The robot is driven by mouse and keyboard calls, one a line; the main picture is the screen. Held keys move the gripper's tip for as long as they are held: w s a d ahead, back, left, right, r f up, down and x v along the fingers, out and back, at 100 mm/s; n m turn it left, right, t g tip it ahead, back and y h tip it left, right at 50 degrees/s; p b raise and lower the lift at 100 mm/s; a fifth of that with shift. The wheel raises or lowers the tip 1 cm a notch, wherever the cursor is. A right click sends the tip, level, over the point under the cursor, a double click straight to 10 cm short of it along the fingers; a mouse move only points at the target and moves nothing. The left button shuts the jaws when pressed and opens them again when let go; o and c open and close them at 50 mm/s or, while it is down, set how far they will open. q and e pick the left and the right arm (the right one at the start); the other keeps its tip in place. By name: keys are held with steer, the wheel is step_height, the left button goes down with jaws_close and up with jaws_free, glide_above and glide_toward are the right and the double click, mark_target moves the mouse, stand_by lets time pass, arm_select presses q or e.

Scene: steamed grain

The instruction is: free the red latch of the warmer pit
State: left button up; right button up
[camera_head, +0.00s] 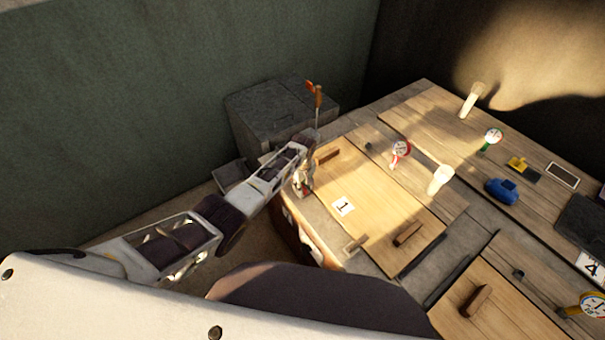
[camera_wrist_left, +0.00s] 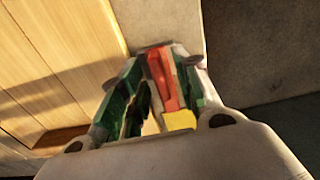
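My left gripper (camera_head: 303,180) is down at the near-left edge of the wooden lid marked 1 (camera_head: 375,205). In the left wrist view, the green fingers of my left gripper (camera_wrist_left: 160,85) stand on either side of a narrow red piece (camera_wrist_left: 163,80), which looks like the red latch. A yellow block (camera_wrist_left: 180,120) sits at its near end. A light gap shows between the left finger and the red piece; whether the fingers press on it cannot be told. In the head view the latch is mostly hidden by the gripper. My right gripper is not in view.
A grey box (camera_head: 265,110) stands behind the gripper, with an orange-handled upright tool (camera_head: 318,97) near it. Wooden handles (camera_head: 408,234), a red-rimmed dial (camera_head: 401,149), white posts (camera_head: 440,179) and a blue object (camera_head: 502,190) stand on the counter to the right.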

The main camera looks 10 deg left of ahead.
arm_select(q)
step_height(320, 180, up, 12)
stand_by(1.0)
steer(key=shift+f, duration=0.2)
stand_by(0.4)
